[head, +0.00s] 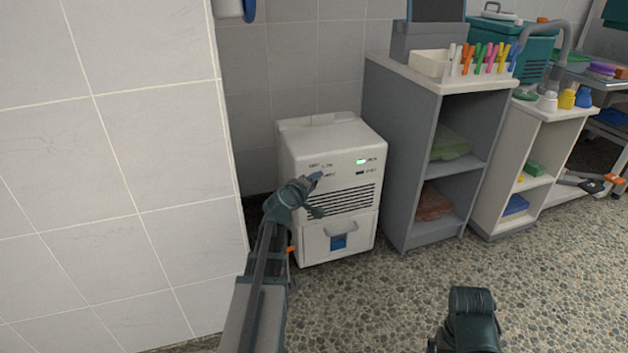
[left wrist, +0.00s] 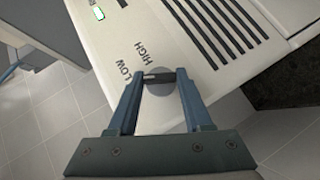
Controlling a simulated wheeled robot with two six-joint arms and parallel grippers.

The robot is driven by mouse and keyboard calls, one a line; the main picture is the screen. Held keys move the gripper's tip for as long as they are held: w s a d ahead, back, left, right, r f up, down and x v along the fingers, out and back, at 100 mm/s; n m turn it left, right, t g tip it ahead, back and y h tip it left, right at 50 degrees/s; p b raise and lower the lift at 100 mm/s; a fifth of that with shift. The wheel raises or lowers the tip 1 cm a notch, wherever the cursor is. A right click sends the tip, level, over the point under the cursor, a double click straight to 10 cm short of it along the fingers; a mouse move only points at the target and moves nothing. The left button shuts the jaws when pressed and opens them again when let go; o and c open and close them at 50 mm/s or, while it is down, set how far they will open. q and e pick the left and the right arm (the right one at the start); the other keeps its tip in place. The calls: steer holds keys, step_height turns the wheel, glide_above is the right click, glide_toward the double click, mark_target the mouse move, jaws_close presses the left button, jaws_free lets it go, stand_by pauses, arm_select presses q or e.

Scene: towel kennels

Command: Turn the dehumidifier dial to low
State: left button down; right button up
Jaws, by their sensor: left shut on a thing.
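The dehumidifier (head: 318,151) is a white box with dark vent slots, standing against the tiled wall. Its dial (left wrist: 159,88) is a round grey disc with a dark raised bar, below the printed words LOW and HIGH in the left wrist view. My left gripper (head: 317,195) is at the front panel; in the left wrist view its blue fingers (left wrist: 160,77) are shut on the dial, one at each end of the bar. I cannot tell which word the dial points to. In the head view the gripper hides the dial.
A green light (head: 361,161) glows on the panel, and a tank handle (head: 341,229) sits lower down. A grey shelf unit (head: 398,150) stands close on the right. A tiled wall (head: 130,150) closes off the left. The speckled floor in front is clear.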

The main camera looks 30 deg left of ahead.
arm_select(q)
steer(key=shift+w+d+r+m+g+y+p, duration=0.1)
steer(key=shift+m+g+y+p, duration=0.15)
steer(key=shift+m+g+p, duration=0.4)
steer(key=shift+r+m+g+y+p, duration=0.1)
steer(key=shift+m+g+y+p, duration=0.15)
steer(key=shift+g+p, duration=0.65)
arm_select(e)
steer(key=shift+r, duration=2.2)
arm_select(q)
steer(key=shift+f+t, duration=0.1)
steer(key=shift+t, duration=0.15)
steer(key=shift+c, duration=1.6)
jaws_free()
